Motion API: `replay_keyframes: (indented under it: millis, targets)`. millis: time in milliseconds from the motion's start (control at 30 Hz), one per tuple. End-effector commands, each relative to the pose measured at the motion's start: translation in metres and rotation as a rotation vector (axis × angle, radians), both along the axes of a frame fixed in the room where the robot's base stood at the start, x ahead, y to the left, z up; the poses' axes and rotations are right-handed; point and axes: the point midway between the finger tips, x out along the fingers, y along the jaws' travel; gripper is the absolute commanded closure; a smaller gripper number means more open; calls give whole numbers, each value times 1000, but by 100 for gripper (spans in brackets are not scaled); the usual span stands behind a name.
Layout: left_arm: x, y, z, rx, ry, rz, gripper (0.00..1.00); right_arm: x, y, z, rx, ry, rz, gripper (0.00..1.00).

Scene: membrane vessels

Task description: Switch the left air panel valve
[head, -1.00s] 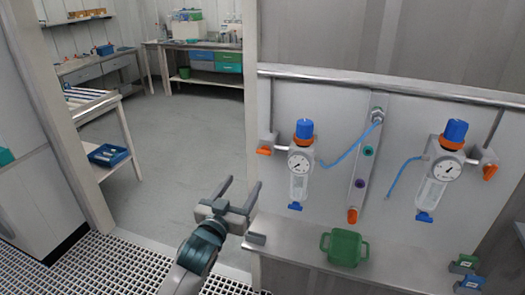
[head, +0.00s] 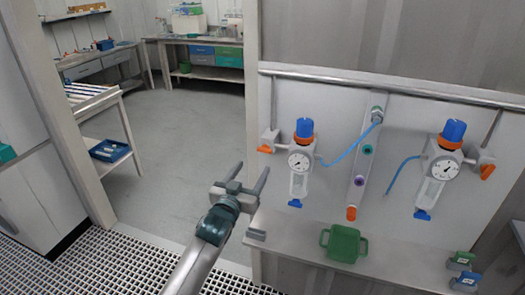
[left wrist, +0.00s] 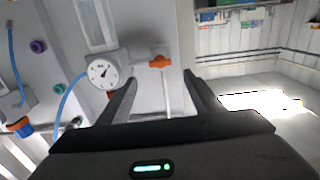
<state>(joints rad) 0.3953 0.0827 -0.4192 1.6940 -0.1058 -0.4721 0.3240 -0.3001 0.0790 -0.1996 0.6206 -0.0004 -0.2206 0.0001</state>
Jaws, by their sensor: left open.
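The left air panel valve has an orange handle (head: 265,149) on a grey body, left of the left regulator (head: 300,160) with its blue knob and round gauge. The handle (left wrist: 160,62) also shows in the left wrist view, beyond the fingertips and between them, with the gauge (left wrist: 103,73) to its left. My left gripper (head: 252,170) is open and empty, its fingers pointing up toward the panel just below the handle in the head view. It appears apart from the handle. My right gripper is not in view.
A second regulator (head: 445,160) with an orange valve handle (head: 487,171) is at the right. Blue hoses and a central manifold (head: 362,165) lie between. A green container (head: 344,244) stands on the ledge below. Open floor (head: 185,150) lies left of the panel.

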Motion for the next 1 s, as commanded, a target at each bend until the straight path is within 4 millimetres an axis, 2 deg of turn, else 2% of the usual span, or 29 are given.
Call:
replay_keyframes:
  millis: [200,600,800,1000]
  targets:
    - [30,-10,2,2,0,1,41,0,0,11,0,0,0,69]
    - [78,-25,2,2,-1,1,41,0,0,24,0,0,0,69]
    - [94,-30,0,0,1,1,41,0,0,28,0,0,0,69]
    - [101,-32,0,1,0,0,41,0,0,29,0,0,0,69]
